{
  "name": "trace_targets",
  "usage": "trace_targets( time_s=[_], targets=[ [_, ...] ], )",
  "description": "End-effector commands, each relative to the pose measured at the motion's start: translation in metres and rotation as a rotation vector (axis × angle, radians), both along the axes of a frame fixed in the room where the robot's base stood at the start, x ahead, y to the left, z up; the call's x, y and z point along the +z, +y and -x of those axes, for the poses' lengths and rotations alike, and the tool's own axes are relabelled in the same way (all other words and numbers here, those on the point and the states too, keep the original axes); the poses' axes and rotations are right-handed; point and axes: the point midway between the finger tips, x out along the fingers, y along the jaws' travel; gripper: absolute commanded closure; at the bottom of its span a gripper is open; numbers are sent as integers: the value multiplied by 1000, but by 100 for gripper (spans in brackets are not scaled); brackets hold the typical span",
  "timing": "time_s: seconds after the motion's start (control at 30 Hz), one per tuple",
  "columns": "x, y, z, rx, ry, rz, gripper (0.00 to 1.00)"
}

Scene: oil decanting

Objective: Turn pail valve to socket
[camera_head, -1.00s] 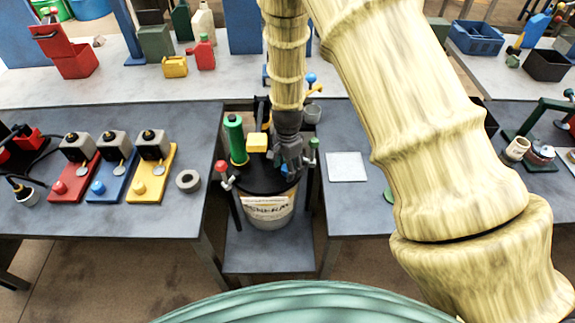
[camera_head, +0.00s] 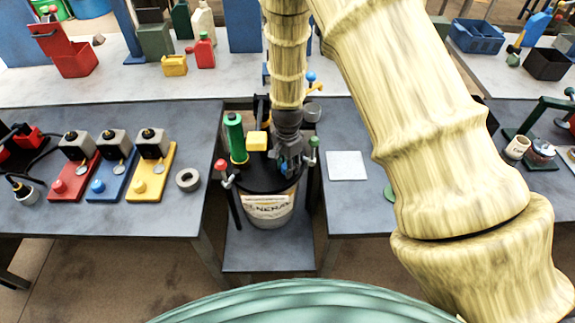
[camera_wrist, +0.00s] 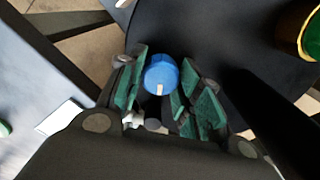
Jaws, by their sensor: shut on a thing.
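The pail (camera_head: 268,207) is a light bucket with a printed label and a dark lid (camera_head: 258,183), standing low between two benches. My gripper (camera_head: 286,168) points down over the right part of the lid. In the wrist view my gripper (camera_wrist: 168,95) has its green-padded fingers shut around a blue knob (camera_wrist: 161,74) with a pale mark on its face. I take this knob as the pail's valve; my fingers mostly hide it in the head view. A white fitting (camera_wrist: 133,119) shows below the knob. I cannot tell which part is the socket.
A green cylinder (camera_head: 235,138) and a yellow block (camera_head: 257,141) rise from the lid. A red-knobbed clamp (camera_head: 221,170) and a green-knobbed clamp (camera_head: 314,150) flank the pail. A white plate (camera_head: 347,165) lies on the right bench; a grey ring (camera_head: 188,180) lies on the left.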

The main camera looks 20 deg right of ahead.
Motion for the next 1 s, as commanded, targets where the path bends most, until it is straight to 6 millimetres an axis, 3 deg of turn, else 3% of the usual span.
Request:
trace_targets(
  time_s=[1.0],
  targets=[
    [-1,1,-1,918,0,-1,89]
  ],
)
